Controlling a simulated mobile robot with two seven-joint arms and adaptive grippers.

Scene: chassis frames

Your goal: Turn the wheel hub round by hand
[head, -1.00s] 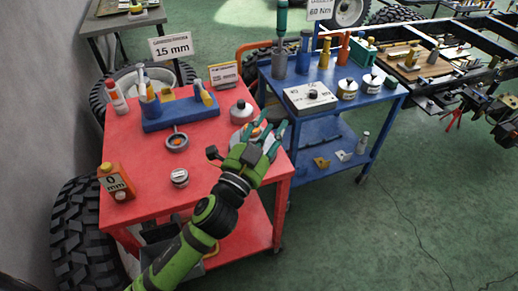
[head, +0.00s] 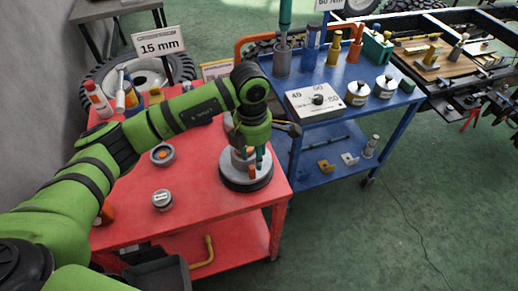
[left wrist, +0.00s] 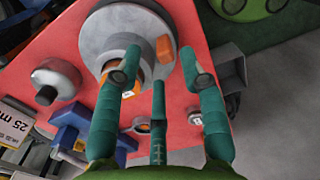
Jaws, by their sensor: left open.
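The wheel hub (head: 247,183) is a round grey flanged part on the red cart's top, near its right edge. In the left wrist view the hub (left wrist: 98,38) shows a grey stepped disc with orange pieces on it. My left gripper (head: 252,165) is directly over the hub, pointing down, with its fingers hiding part of it. In the left wrist view the teal fingers of this gripper (left wrist: 160,80) are spread, with one tip overlapping the hub's orange piece. I cannot tell whether they touch. My right gripper is not in view.
The red cart (head: 215,200) also holds a grey ring (head: 162,155) and a small round part (head: 162,200). A blue cart (head: 350,117) stands to the right with a dial box (head: 314,99) and canisters. Green floor is free at the lower right.

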